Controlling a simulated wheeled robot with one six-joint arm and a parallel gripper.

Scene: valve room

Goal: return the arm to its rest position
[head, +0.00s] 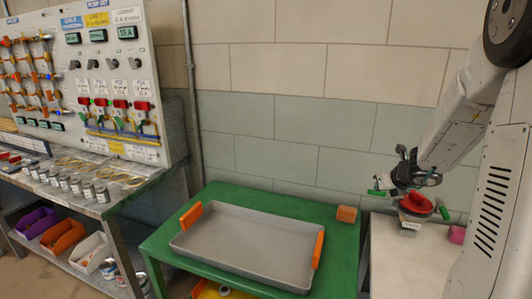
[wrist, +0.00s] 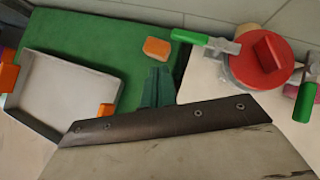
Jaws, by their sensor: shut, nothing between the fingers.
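My gripper (head: 404,160) is at the right in the head view, at the end of my arm, which reaches down from the upper right. In the wrist view its narrow dark fingertips (wrist: 157,86) are together, with nothing between them. In the head view it overlaps a red-topped fixture (head: 416,203) on the pale bench. In the wrist view that fixture's round red top (wrist: 262,66) is to the right of the fingers, visibly apart from them. Green-handled clamps (wrist: 203,38) flank it.
A green table (head: 333,215) holds a grey tray (head: 245,245) with orange handles and an orange-brown block (head: 346,214). The pale bench (head: 405,262) is mostly bare. A pink block (head: 457,234) is near the fixture. A panel (head: 120,60) and shelved workbench stand left. A tiled wall is behind.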

